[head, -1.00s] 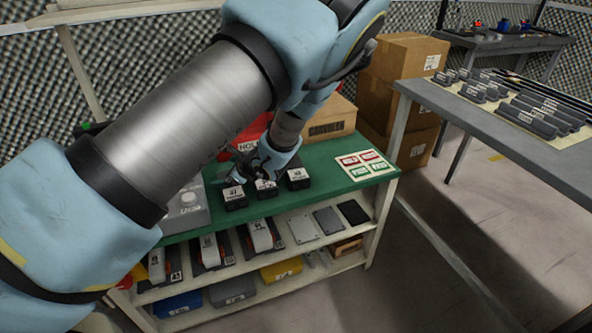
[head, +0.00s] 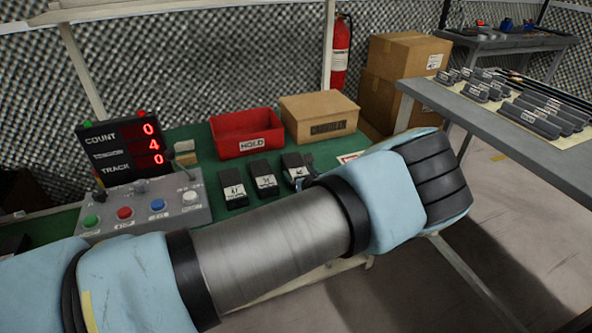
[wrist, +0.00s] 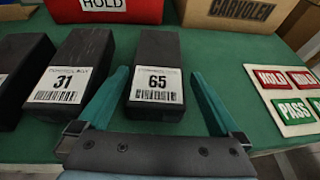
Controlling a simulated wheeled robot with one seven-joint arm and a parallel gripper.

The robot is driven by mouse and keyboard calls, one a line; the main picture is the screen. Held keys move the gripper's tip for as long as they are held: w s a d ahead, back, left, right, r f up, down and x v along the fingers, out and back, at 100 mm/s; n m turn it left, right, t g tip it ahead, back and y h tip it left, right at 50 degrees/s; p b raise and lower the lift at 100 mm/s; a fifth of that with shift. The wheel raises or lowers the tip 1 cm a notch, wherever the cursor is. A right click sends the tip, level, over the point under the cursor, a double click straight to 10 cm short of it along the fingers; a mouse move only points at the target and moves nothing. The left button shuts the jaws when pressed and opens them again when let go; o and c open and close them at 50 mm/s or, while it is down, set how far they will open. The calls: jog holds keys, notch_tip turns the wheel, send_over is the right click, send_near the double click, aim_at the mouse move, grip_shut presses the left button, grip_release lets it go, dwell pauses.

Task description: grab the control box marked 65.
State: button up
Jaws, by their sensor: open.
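The control box marked 65 (wrist: 157,55) is a black block with a white number and barcode label on its near end. It lies on the green bench top between the two teal fingers of my open gripper (wrist: 158,76) in the wrist view. The fingers are apart from its sides; I cannot tell their height against it. In the head view it is the rightmost of three black boxes (head: 291,162), partly hidden by my arm, which also hides most of my gripper. The box marked 31 (wrist: 72,62) lies to its left.
A third black box (wrist: 18,68) lies farther left. A red HOLD bin (head: 246,131) and a cardboard box (head: 318,112) stand behind. A HOLD and PASS card (wrist: 292,93) lies right. A button panel (head: 140,212) and count display (head: 122,148) stand at left.

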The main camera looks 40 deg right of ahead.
aim_at(296, 168)
jog(key=x, duration=0.5)
jog(key=shift+w+p, duration=0.15)
jog(key=shift+p, duration=0.15)
jog(key=shift+a, duration=0.1)
jog(key=shift+c, duration=0.2)
jog(key=c, duration=1.5)
